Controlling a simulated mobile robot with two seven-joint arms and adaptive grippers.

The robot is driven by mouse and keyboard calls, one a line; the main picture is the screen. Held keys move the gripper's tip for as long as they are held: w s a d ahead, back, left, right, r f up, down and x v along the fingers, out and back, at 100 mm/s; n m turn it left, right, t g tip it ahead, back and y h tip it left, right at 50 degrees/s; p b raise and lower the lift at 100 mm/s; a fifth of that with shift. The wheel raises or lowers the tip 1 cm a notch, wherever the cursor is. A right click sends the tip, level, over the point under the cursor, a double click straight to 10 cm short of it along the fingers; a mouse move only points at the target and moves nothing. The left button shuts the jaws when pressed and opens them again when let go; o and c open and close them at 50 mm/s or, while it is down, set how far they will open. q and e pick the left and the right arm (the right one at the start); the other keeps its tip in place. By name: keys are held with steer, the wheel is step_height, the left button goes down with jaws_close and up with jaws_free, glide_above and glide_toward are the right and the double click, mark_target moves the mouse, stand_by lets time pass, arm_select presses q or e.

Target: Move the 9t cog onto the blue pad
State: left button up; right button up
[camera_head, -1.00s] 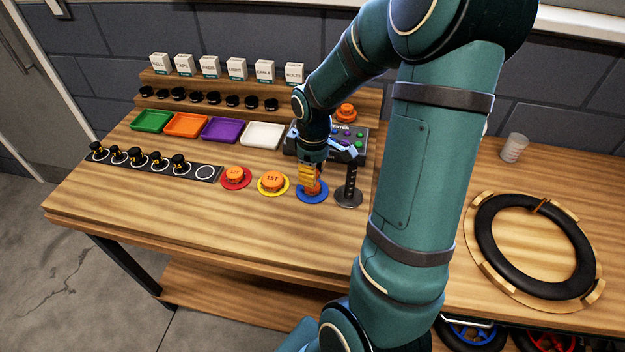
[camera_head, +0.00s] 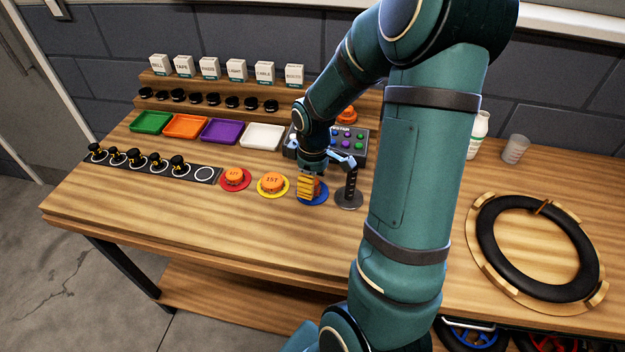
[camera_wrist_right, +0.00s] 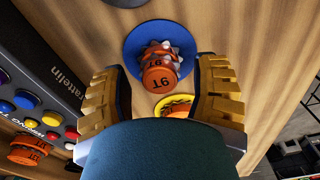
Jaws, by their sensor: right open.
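The orange-topped 9t cog (camera_wrist_right: 158,78) stands on the blue pad (camera_wrist_right: 133,42) in the right wrist view, its label upside down and its silver teeth showing below the top. In the head view the cog (camera_head: 319,186) is partly hidden by a yellow finger above the blue pad (camera_head: 322,198). My right gripper (camera_wrist_right: 160,100) is open, its two yellow fingers wide apart, one to each side of the cog in the wrist view, with gaps between. In the head view my right gripper (camera_head: 308,187) is over the blue pad. My left gripper is not in view.
Left of the blue pad are a yellow pad (camera_head: 262,192) and a red pad (camera_head: 226,186), each with an orange cog. A button console (camera_head: 350,140) is behind. The bench front is clear.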

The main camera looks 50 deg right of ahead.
step_height(320, 180, up, 12)
steer(key=p, duration=0.2)
steer(key=shift+r+p, duration=0.15)
steer(key=shift+p, duration=0.2)
steer(key=shift+s, duration=0.1)
